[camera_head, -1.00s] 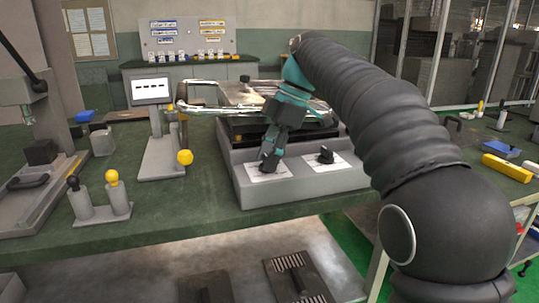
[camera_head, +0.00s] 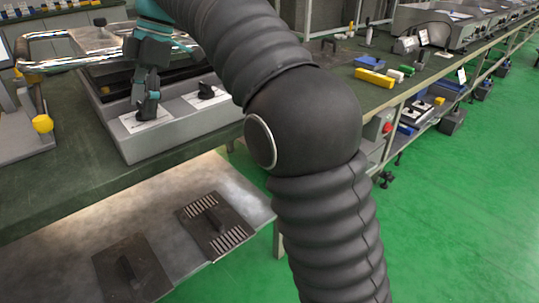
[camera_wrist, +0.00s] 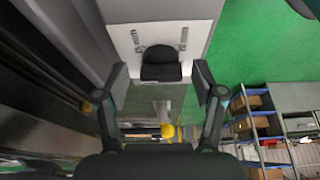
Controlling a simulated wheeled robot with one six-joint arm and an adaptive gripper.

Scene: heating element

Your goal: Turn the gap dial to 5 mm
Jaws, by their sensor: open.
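The grey control box (camera_head: 178,133) on the green bench carries two white dial plates. A black dial knob (camera_head: 206,91) stands on the right plate. In the wrist view, a black knob (camera_wrist: 161,64) on a white plate with scale marks lies ahead between the open fingers of my gripper (camera_wrist: 160,86). A space shows on each side of the knob.
A chrome-railed machine part (camera_head: 60,65) rises behind the box. A yellow ball knob (camera_head: 42,124) stands to its left. Dark plates with handles (camera_head: 215,224) lie on the lower shelf. Green floor (camera_head: 450,220) is clear at the right.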

